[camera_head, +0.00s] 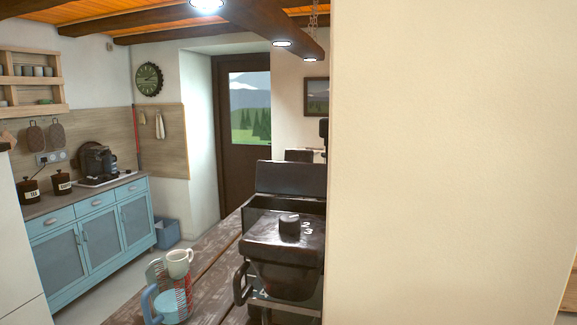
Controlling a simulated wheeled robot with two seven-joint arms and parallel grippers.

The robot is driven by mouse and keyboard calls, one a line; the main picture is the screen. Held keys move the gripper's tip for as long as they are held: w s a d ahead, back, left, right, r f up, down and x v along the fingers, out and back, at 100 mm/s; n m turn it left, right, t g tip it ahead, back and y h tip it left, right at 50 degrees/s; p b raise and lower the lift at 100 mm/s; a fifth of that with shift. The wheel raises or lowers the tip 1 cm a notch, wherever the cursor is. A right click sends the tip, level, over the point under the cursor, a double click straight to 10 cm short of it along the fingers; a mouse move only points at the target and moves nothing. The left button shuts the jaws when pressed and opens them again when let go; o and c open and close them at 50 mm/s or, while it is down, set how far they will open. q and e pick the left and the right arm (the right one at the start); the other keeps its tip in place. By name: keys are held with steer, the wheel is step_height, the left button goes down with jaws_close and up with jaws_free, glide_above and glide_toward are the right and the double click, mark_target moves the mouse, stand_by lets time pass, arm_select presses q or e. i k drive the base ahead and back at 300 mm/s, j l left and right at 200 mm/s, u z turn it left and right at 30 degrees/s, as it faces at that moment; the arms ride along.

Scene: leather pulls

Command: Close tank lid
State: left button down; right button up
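A dark coffee machine stands on the wooden table, right of the picture's middle, with a black knob on its top (289,243). Behind the knob is a box-like water tank (262,216) with dark, partly see-through walls. A dark flat panel, which looks like the tank lid (290,178), stands raised at the back of the tank, and the tank top looks open. The pale wall cuts off the right side of the machine. Neither of my grippers is in view.
A pale wall (450,160) fills the right side. A blue cabinet (95,235) with another machine (98,162) is at the far left. Floor shows between cabinet and table.

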mark_target(298, 176)
steer(key=i+j+z, duration=0.1)
steer(key=i+j, duration=0.15)
steer(key=i+j+z, duration=0.15)
steer(key=j, duration=0.35)
steer(key=i+j+z, duration=0.1)
steer(key=i+j, duration=0.15)
steer(key=j, duration=0.15)
steer(key=i+j+z, duration=0.1)
steer(key=j, duration=0.3)
steer(key=i, duration=0.05)
